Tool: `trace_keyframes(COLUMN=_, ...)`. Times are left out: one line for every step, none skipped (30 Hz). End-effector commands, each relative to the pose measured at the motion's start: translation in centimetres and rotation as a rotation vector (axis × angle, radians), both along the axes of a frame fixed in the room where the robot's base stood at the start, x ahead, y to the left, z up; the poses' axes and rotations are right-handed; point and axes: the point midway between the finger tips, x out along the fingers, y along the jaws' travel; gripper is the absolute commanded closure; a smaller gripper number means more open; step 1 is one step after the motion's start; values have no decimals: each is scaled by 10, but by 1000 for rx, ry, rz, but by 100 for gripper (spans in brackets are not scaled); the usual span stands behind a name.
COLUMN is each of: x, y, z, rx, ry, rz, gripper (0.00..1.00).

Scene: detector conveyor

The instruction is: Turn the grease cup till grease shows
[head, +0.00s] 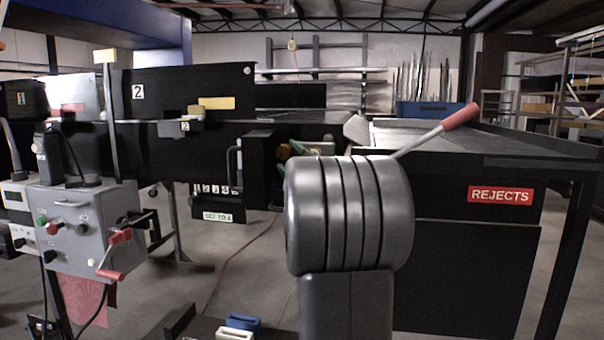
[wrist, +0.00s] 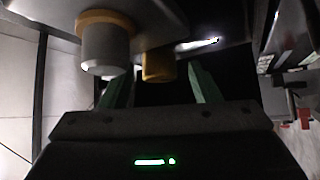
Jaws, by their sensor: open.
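A brass-yellow cup (wrist: 158,66), which looks like the grease cup, hangs from a dark surface in the wrist view. In the head view a small part of it (head: 284,152) shows beside the black housing. My gripper (wrist: 162,68) has two green fingers, spread apart, one on each side of the brass cup in the picture. A gap shows on the right side; I cannot tell how deep the cup sits between the fingers. No grease is visible. In the head view my gripper (head: 300,148) is mostly hidden behind my grey arm.
A grey cap with an orange ring (wrist: 106,45) hangs close left of the brass cup, overlapping the left finger in the picture. A black handle (head: 233,165) stands left of the cup. The REJECTS bin (head: 470,250) is at right, a grey crank box (head: 85,225) at left.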

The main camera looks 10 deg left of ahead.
Motion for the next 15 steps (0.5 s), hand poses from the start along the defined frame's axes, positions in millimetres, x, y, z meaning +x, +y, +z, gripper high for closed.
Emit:
trace_keyframes(x=-7, y=-6, z=-2, rx=0, ry=0, rz=-2, gripper=44)
trace_keyframes(x=-11, y=-9, z=-4, rx=1, ry=0, rz=-2, gripper=44)
trace_keyframes(x=-17, y=-14, z=-7, rx=0, ry=1, rz=-3, gripper=44)
trace_keyframes(x=-22, y=-18, z=-9, rx=0, ry=1, rz=-3, gripper=44)
trace_keyframes(x=-27, y=-23, z=-11, rx=1, ry=1, rz=-3, gripper=44)
trace_keyframes(x=-33, y=-28, z=-15, rx=0, ry=2, rz=-4, gripper=44)
trace_keyframes(x=-39, y=-32, z=-17, rx=0, ry=0, rz=-3, gripper=44)
trace_keyframes(x=-44, y=-37, z=-19, rx=-1, ry=1, rz=-4, gripper=44)
trace_keyframes(x=-50, y=-42, z=-23, rx=-1, ry=1, rz=-3, gripper=44)
trace_keyframes(x=-55, y=-46, z=-25, rx=-1, ry=1, rz=-3, gripper=44)
trace_keyframes(x=-60, y=-50, z=-27, rx=-1, ry=1, rz=-3, gripper=44)
trace_keyframes(x=-65, y=-54, z=-30, rx=-1, ry=1, rz=-3, gripper=44)
trace_keyframes(x=-69, y=-58, z=-32, rx=0, ry=2, rz=-4, gripper=44)
trace_keyframes(x=-73, y=-60, z=-33, rx=0, ry=1, rz=-3, gripper=44)
trace_keyframes(x=-78, y=-64, z=-35, rx=0, ry=1, rz=-3, gripper=44)
